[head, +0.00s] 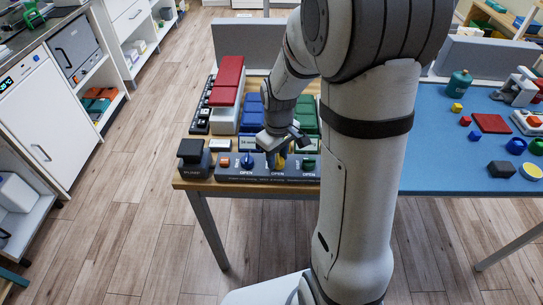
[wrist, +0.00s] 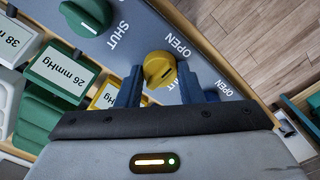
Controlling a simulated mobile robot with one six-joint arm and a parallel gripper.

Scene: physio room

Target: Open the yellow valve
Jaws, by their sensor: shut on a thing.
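The yellow valve (wrist: 160,69) is a round knob with a raised grip, on a grey panel (head: 228,176). In the wrist view it sits between my gripper's two blue fingers (wrist: 158,84), which are shut on it. The word OPEN is printed beside it, and SHUT stands between it and the green valve (wrist: 88,17). A short pale mark shows on the yellow knob, but I cannot tell its exact setting. In the head view my gripper (head: 280,150) reaches down to the panel from above and partly hides the yellow valve (head: 282,162).
An orange knob (head: 224,162) and a blue knob (head: 248,162) are on the same panel, left of the yellow one. A black pump block (head: 192,156) stands at the left end. Gauge boxes, one reading 26 mmHg (wrist: 62,72), stand behind. A blue mat (head: 430,165) lies right.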

